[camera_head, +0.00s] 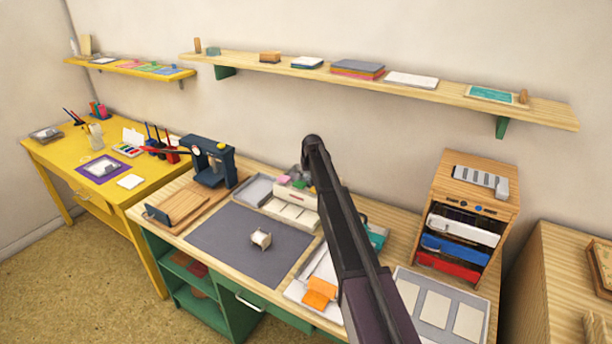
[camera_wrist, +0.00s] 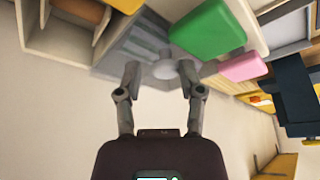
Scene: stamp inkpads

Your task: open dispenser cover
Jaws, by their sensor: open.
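My gripper (camera_wrist: 161,78) is open in the wrist view, its two grey fingers apart. A small round pale grey knob-like piece (camera_wrist: 165,69) shows between the fingertips; I cannot tell whether they touch it. It lies by a grey compartmented tray, and may belong to the dispenser or its cover. A green block (camera_wrist: 208,30) and a pink block (camera_wrist: 243,67) are beside it. In the head view the pink block (camera_head: 283,180) sits at the back of the table, behind a cream box (camera_head: 291,211). My arm hides most of my gripper there. No cover is clearly identifiable.
A dark grey mat (camera_head: 240,255) holds a small white-and-wood piece (camera_head: 261,239). A dark blue press (camera_head: 209,162) stands left. A wooden drawer unit (camera_head: 463,187) stands right. A long wall shelf (camera_head: 440,90) runs above the table.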

